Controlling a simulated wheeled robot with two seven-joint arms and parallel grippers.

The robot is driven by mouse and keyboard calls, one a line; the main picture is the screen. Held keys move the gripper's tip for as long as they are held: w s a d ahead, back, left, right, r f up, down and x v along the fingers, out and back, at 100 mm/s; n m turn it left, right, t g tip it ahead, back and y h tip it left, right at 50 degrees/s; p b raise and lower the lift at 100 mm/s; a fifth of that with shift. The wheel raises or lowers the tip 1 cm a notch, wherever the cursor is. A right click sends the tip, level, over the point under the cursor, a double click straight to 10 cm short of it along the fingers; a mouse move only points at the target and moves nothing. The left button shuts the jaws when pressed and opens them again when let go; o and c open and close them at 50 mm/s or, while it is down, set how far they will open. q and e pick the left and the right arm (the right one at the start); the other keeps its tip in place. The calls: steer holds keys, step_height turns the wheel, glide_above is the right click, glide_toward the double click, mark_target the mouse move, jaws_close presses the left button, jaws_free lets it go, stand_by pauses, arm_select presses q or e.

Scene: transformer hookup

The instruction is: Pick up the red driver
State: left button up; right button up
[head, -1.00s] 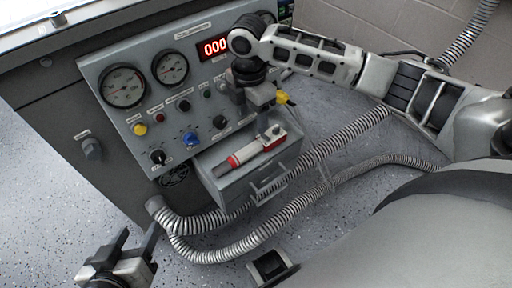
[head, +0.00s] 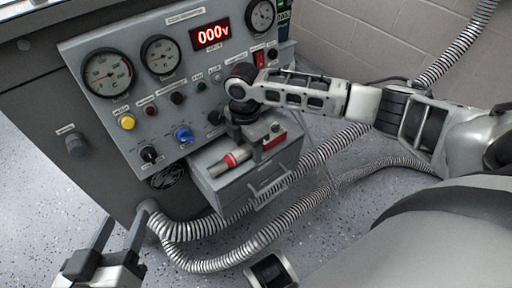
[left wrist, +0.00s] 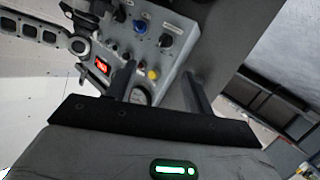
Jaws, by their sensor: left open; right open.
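The red driver (head: 230,161) lies on the grey drawer box (head: 232,183) below the control panel, its light-grey end toward the lower left. My right gripper (head: 257,150) is over the driver's middle and hides part of it. Its jaws are open, and I cannot tell whether they touch the driver. My left gripper (head: 121,232) is open and empty at the lower left, apart from the driver. In the left wrist view its two fingers (left wrist: 160,84) stand apart with nothing between them.
The control panel (head: 165,120) has gauges, knobs and a red display (head: 211,35) reading 000. It stands close behind my right gripper. Ribbed hoses (head: 215,260) run in front of the drawer. Speckled floor (head: 330,225) is partly open at the right.

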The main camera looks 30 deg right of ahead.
mark_target(248, 146)
steer(key=shift+r, duration=0.15)
steer(key=c, duration=1.2)
arm_select(q)
steer(key=shift+w+r, duration=0.15)
arm_select(e)
steer(key=shift+c, duration=0.2)
steer(key=shift+s+r+p, duration=0.15)
steer(key=shift+r+p, duration=0.4)
steer(key=shift+p, duration=0.05)
step_height(248, 146, up, 6)
steer(key=p, duration=0.3)
arm_select(q)
steer(key=f+g+y+p, duration=0.1)
steer(key=a+f+g+p, duration=0.1)
steer(key=f+p, duration=0.1)
steer(key=s+a+f+g+y+p, duration=0.1)
steer(key=shift+a+f+g+y, duration=0.2)
steer(key=shift+a+g+y, duration=0.1)
steer(key=shift+g, duration=0.1)
arm_select(e)
steer(key=s+d, duration=0.2)
steer(key=s, duration=1.7)
steer(key=shift+s+d, duration=0.2)
steer(key=shift+d, duration=0.15)
